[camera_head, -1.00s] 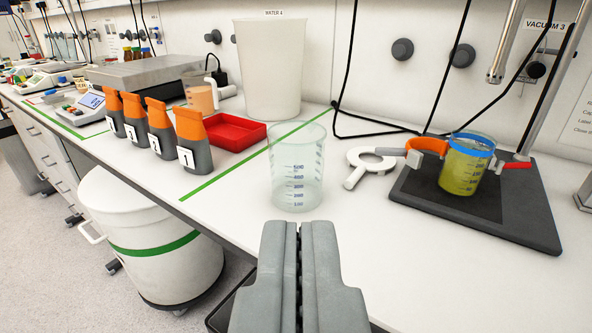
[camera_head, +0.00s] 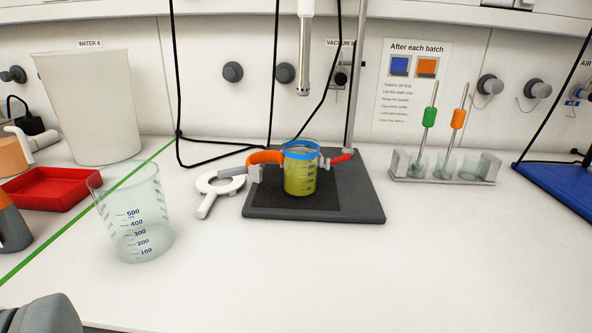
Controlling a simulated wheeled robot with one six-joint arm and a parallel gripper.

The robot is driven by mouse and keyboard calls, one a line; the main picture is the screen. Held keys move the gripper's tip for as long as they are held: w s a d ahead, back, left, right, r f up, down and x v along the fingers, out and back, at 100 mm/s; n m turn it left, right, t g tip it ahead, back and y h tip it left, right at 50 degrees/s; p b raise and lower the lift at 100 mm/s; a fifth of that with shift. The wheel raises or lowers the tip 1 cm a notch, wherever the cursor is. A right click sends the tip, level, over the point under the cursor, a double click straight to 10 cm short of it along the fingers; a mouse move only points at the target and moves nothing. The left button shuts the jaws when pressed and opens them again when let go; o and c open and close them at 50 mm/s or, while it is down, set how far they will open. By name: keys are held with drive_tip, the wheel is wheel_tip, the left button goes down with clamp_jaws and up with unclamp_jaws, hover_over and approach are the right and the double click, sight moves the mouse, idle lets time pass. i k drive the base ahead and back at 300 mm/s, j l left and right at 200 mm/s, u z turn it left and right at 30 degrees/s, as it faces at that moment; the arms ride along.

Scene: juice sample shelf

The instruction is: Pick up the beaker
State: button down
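An empty clear beaker (camera_head: 133,218) with blue graduation marks stands upright on the white bench at the left. A second beaker (camera_head: 300,172) holds yellow-green liquid and has a blue band near its rim. It stands on the dark stand base at the middle, with an orange clamp (camera_head: 265,157) at its left side. Only a grey part of my gripper (camera_head: 45,314) shows in the bottom left corner, in front of and below the empty beaker and apart from it. Its fingertips are not both visible, so its opening cannot be told.
A dark stand base (camera_head: 365,205) carries an upright rod. A white ring-shaped tool (camera_head: 207,196) lies between the beakers. A red tray (camera_head: 50,190), a large white bucket (camera_head: 95,115) and an orange-topped bottle (camera_head: 10,225) are left. A rack (camera_head: 445,175) stands right. The front right bench is clear.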

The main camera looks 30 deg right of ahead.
sight(301, 154)
drive_tip(key=j+z, duration=0.35)
drive_tip(key=i+j+z, duration=0.1)
drive_tip(key=z, duration=0.3)
drive_tip(key=j+z, duration=0.35)
